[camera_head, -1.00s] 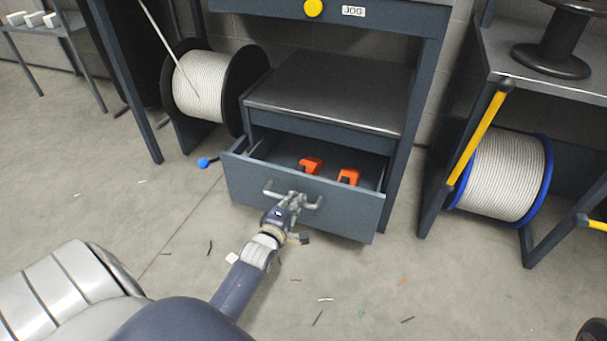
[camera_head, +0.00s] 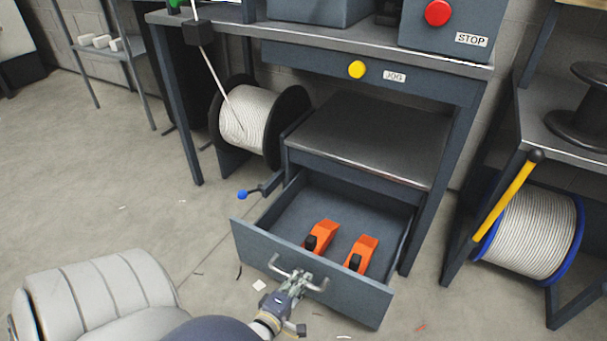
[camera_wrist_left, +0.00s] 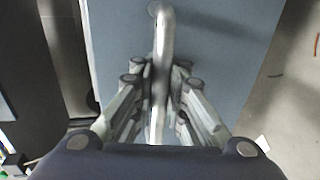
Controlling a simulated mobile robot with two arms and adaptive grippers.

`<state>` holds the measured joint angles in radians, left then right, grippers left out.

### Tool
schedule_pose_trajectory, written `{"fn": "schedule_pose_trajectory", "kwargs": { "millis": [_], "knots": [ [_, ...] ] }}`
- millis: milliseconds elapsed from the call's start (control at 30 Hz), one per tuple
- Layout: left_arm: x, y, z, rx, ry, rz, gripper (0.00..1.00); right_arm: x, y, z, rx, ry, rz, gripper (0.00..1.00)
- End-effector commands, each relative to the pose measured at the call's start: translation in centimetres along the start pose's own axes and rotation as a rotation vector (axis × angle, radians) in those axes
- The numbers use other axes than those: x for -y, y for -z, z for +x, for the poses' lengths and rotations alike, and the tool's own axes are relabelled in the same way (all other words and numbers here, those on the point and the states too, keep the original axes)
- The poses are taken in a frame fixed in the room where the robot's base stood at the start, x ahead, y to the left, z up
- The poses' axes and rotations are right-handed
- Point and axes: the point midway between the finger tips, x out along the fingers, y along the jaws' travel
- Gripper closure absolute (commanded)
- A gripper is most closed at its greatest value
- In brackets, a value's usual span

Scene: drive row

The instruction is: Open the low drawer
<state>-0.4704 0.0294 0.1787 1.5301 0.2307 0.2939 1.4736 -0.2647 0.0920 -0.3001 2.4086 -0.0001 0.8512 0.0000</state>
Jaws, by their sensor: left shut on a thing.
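The low drawer (camera_head: 345,295) stands well out from the cabinet under the bench, and its inside shows. Two orange and black tools (camera_head: 321,237) lie in it towards the front. The drawer's grey bar handle (camera_head: 318,286) is on its front panel. My left gripper (camera_head: 293,281) is shut on the handle near its middle. In the left wrist view the handle (camera_wrist_left: 161,40) runs between the fingers, with the blue-grey drawer front (camera_wrist_left: 220,60) behind it. My right gripper is not in view.
A lever with a blue knob (camera_head: 243,194) sticks out left of the drawer. A white cable spool (camera_head: 243,127) is behind it. A rack with a yellow bar (camera_head: 507,195) and a blue-rimmed spool (camera_head: 530,232) stands at right. The floor at left is mostly clear.

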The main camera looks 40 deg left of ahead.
Motion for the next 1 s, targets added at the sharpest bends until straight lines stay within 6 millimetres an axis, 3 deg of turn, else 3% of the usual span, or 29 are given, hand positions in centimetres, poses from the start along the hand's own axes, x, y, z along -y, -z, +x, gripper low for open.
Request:
{"fn": "schedule_pose_trajectory", "kwargs": {
  "millis": [267, 300, 367, 400, 767, 1000],
  "knots": [
    [-0.2, 0.0, 0.1, 0.001, -0.005, 0.001, 1.0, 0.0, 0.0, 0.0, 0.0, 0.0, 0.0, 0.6],
    [-0.2, 0.0, 0.1, 0.001, -0.005, 0.001, 0.84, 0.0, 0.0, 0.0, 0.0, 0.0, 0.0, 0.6],
    [-0.2, 0.0, 0.1, 0.001, -0.005, 0.001, 0.7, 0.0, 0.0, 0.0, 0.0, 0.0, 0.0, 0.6],
    [-0.2, 0.0, 0.1, 0.001, -0.004, 0.001, 0.68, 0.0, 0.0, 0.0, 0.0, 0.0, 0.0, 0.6],
    [0.0, 0.0, -0.3, 0.001, 0.0, 0.0, 0.68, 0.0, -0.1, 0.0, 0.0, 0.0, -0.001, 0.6],
    [0.1, 0.0, -3.8, 0.001, 0.003, 0.0, 0.68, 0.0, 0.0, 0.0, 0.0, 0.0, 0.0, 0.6]
  ]
}}
